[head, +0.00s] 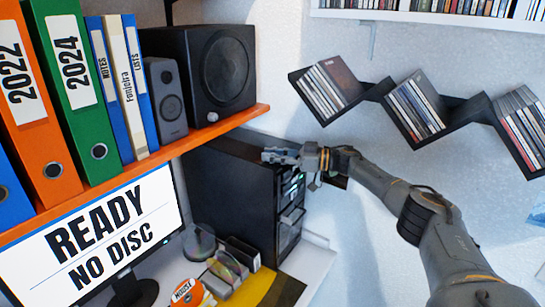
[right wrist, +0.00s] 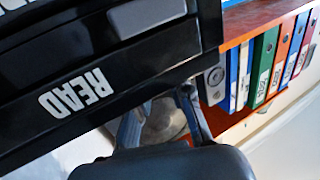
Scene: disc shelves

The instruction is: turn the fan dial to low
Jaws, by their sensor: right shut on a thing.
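The black computer tower (head: 236,195) stands under the orange shelf, and its front also shows close up in the right wrist view (right wrist: 110,60) with an upside-down READ label. My right gripper (head: 272,155) is at the upper front of the tower. In the right wrist view its two fingers (right wrist: 162,118) are shut on a grey, rounded thing (right wrist: 160,124) by the tower's edge, which appears to be the fan dial. Its marks and pointer are hidden, so I cannot read its setting. My left gripper is in neither view.
The orange shelf (head: 170,150) with binders and speakers (head: 220,68) hangs close left of my right gripper. A monitor (head: 95,240) reads READY NO DISC. Zigzag disc shelves (head: 375,88) hang on the wall.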

